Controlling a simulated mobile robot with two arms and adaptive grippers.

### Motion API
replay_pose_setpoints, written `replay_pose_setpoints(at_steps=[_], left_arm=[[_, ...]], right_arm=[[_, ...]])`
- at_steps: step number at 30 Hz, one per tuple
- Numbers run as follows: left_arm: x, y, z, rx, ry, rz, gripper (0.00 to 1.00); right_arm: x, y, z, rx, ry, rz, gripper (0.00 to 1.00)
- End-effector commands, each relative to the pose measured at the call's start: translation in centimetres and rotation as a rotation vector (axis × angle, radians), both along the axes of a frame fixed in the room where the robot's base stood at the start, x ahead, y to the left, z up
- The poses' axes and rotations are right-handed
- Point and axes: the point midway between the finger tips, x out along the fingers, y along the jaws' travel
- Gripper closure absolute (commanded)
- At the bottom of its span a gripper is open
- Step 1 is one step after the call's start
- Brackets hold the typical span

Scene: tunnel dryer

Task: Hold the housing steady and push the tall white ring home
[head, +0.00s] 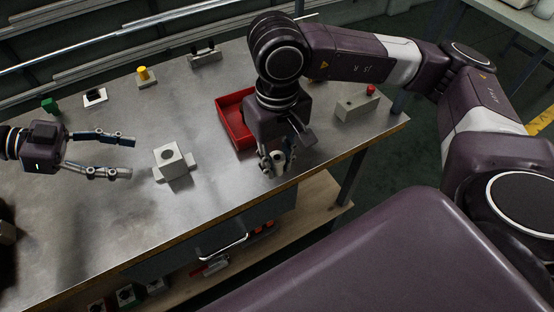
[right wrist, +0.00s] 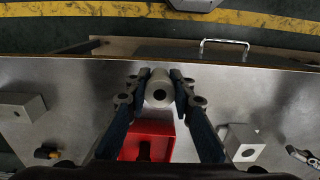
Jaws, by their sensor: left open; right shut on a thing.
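The housing (head: 179,163) is a pale grey block with a round hole, on the metal table in the head view. It also shows at the right in the right wrist view (right wrist: 236,135). My left gripper (head: 133,157) is open and empty, left of the housing, its fingers pointing toward it and apart from it. My right gripper (head: 277,163) is shut on the tall white ring (right wrist: 158,79), near the table's front edge, to the right of the housing. The ring is partly hidden by the fingers in the head view (head: 279,158); its dark bore shows in the right wrist view.
A red tray (head: 222,111) lies just behind my right gripper. A grey box with a red button (head: 371,90) stands at the right. Small yellow (head: 143,72), green (head: 49,105) and black-and-white parts (head: 95,96) stand along the back. The table between housing and tray is clear.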

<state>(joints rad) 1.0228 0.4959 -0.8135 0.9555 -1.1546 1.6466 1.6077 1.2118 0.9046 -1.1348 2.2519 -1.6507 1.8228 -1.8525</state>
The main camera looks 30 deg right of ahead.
Motion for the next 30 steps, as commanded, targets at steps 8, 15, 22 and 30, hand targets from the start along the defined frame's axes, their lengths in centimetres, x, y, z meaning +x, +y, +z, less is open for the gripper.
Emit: replay_pose_setpoints(at_steps=[8, 15, 22, 30], left_arm=[[-0.9, -2.7, -1.6, -0.002, 0.0, -0.003, 0.46], [-1.8, -5.6, -2.9, -0.002, 0.001, -0.002, 0.46], [-2.4, -7.6, -4.1, -0.001, 0.0, -0.002, 0.46], [-2.6, -8.3, -4.6, -0.001, -0.001, -0.001, 0.46]], right_arm=[[0.0, 0.0, -0.7, 0.0, 0.0, 0.0, 1.0], [0.0, 0.0, -0.7, 0.0, -0.001, 0.0, 1.0], [0.0, 0.0, -0.1, 0.0, 0.0, 0.0, 1.0], [0.0, 0.0, 0.0, 0.0, 0.0, 0.0, 1.0]])
